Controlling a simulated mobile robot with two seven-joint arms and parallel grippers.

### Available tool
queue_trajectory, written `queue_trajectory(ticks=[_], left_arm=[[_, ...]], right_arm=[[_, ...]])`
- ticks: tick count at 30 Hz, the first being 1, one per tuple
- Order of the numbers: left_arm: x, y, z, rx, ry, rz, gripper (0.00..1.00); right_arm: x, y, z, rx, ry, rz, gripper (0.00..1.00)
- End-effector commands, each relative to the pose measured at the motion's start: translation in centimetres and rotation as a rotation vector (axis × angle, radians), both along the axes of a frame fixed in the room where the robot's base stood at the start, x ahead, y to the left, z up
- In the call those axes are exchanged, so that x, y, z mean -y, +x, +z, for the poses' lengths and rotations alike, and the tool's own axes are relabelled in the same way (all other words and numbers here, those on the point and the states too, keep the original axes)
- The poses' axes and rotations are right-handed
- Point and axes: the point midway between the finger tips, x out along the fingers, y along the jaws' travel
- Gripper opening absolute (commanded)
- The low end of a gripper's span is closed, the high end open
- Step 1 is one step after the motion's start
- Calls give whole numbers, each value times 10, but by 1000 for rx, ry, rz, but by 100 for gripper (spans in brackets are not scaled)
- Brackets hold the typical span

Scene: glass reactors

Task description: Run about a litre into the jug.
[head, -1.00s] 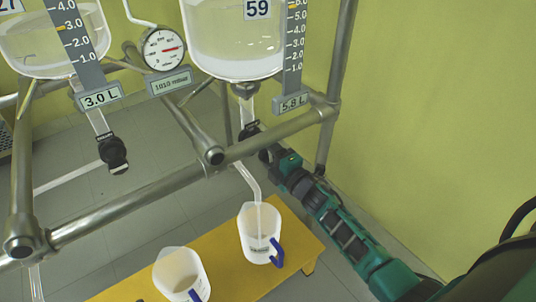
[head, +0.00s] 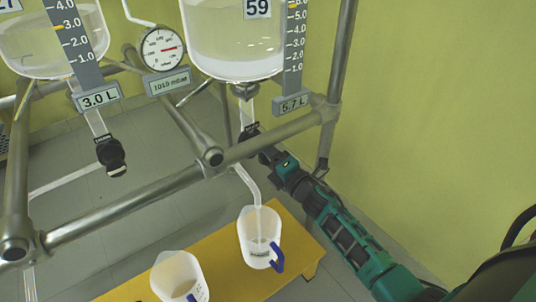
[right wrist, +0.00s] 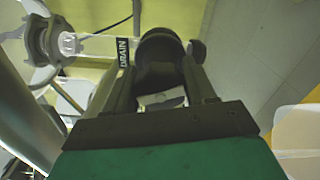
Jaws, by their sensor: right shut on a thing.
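The glass reactor marked 59 (head: 235,45) hangs in the frame at top centre, with cloudy liquid in it; its display (head: 293,104) reads 5.7 L. Under it is a drain valve with a dark knob (right wrist: 160,58), labelled DRAIN in the right wrist view. My right gripper (head: 262,152) is shut on this knob; the gripper also shows in the right wrist view. A bent outlet tube (head: 247,182) leads down into a white jug with a blue handle (head: 258,240) on the yellow bench. The level in the jug is hard to read. My left gripper is not in view.
A second jug (head: 178,275) stands at the front left on the yellow bench (head: 225,275). Another reactor (head: 52,40), showing 3.0 L, has its own black valve (head: 111,155). Metal rails (head: 130,205) cross in front. A pressure gauge (head: 162,50) hangs between the reactors.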

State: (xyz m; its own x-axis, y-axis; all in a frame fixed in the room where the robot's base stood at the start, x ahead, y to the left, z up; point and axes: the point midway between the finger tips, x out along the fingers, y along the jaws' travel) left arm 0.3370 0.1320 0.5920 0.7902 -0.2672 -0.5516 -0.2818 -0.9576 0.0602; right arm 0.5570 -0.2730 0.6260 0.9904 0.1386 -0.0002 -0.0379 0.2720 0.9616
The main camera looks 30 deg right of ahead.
Motion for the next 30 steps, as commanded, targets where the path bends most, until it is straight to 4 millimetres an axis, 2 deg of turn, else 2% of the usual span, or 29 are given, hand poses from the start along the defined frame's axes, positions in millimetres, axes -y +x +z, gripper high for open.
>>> queue_trajectory(ticks=[4,5,11,19,22,26,30], left_arm=[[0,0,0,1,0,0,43],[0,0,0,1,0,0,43],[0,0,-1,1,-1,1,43],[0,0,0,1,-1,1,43],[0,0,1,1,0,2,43],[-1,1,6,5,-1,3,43],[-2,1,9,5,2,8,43]], right_arm=[[0,0,-1,-2,0,-1,25],[0,0,-1,-2,1,-1,58],[0,0,0,-1,1,0,77],[0,-1,0,0,2,0,78],[1,-7,0,-2,2,-1,78],[3,-25,1,-2,2,-1,78],[7,-54,1,-3,4,-1,78]])
